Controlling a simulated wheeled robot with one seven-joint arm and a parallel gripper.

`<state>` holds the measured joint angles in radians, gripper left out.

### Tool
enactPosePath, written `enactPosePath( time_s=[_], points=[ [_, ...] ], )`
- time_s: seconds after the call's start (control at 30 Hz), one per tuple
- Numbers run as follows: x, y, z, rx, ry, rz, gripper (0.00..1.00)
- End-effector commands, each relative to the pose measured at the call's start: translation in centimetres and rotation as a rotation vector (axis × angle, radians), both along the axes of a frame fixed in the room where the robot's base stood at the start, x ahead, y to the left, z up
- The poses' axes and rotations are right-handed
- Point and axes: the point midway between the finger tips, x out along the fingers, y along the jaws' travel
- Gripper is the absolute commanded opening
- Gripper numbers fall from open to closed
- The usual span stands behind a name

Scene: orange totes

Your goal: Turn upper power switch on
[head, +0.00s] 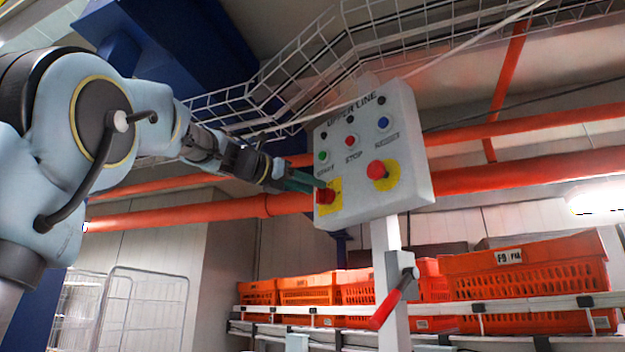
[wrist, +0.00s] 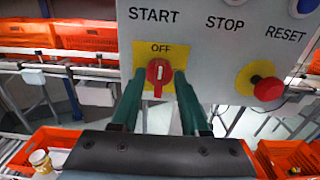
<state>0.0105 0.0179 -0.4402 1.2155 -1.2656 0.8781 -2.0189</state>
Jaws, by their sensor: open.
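The power switch (wrist: 158,75) is a red rotary knob on a yellow plate marked OFF, low on the left of the grey control box (head: 407,130). Its white mark stands upright, towards OFF. In the head view the red knob (head: 325,195) shows at the box's lower left. My gripper (wrist: 157,80) is open, with one green finger on each side of the knob. I cannot tell whether the fingers touch it. In the head view my gripper (head: 312,186) reaches the box from the left.
A red mushroom button (wrist: 266,88) on a yellow disc sits right of the switch. START, STOP and RESET buttons are above. A red-handled lever (head: 386,308) is on the post below. Orange totes (head: 525,264) stand on racks behind. Orange pipes (head: 480,178) run behind the box.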

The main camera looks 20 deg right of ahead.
Motion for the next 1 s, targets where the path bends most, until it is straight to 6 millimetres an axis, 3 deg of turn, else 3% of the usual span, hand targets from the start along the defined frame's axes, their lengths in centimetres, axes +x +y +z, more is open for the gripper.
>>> enactPosePath(
  time_s=[0.13,0.43,0.83,1.0],
  points=[
    [0.32,-0.96,0.06,0.000,0.000,0.000,0.45],
    [0.38,-1.11,-0.07,0.000,-0.001,0.001,0.45],
    [0.37,-1.08,-0.05,0.000,-0.001,0.001,0.00],
    [0.36,-1.08,-0.04,0.000,-0.001,0.001,0.00]
  ],
)
